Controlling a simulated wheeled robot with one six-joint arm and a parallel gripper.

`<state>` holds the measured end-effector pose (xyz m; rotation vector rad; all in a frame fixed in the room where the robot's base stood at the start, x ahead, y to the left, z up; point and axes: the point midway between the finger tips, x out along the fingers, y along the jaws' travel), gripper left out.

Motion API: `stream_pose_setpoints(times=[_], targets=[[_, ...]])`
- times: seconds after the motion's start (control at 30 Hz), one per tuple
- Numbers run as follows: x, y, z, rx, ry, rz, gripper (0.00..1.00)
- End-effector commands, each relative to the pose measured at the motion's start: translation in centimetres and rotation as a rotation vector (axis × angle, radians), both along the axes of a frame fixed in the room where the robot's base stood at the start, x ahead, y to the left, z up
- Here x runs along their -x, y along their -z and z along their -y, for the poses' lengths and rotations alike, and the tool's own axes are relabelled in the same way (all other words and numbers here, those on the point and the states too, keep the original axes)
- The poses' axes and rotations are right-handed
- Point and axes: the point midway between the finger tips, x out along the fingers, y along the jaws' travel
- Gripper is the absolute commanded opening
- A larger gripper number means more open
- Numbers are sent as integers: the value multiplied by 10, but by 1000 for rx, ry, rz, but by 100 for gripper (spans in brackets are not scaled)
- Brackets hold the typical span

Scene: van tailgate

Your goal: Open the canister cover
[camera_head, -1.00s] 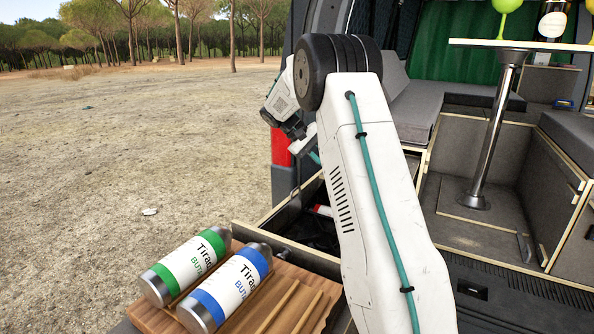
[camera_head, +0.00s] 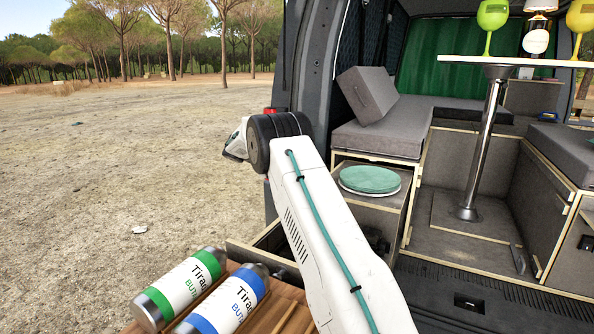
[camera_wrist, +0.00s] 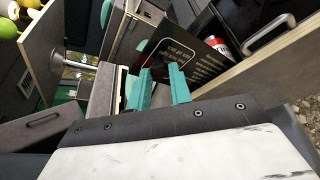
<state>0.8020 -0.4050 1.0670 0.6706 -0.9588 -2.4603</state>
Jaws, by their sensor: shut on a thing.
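In the wrist view my gripper (camera_wrist: 158,86) has two teal fingers at the lower edge of a dark panel (camera_wrist: 190,58) with white lettering. They are shut on this panel, which I take to be the canister cover; it stands tilted. A red and white canister (camera_wrist: 221,46) lies in the dark space just beyond the panel's right side. In the head view my arm hides the gripper and the cover.
A canister with a green band (camera_head: 180,288) and one with a blue band (camera_head: 228,302) lie on a wooden board at the lower left. A turquoise round cushion (camera_head: 370,179) sits on an open drawer. A metal handle (camera_wrist: 268,33) is near the red canister.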

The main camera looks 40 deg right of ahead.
Motion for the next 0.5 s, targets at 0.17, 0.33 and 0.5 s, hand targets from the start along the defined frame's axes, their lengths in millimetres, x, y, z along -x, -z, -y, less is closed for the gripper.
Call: stream_pose_setpoints(times=[0.17, 0.33, 0.5], targets=[[0, 2, -1, -4, 3, -4, 0], [1, 2, 0, -5, 4, -5, 23], [1, 1, 2, -3, 5, -3, 43]])
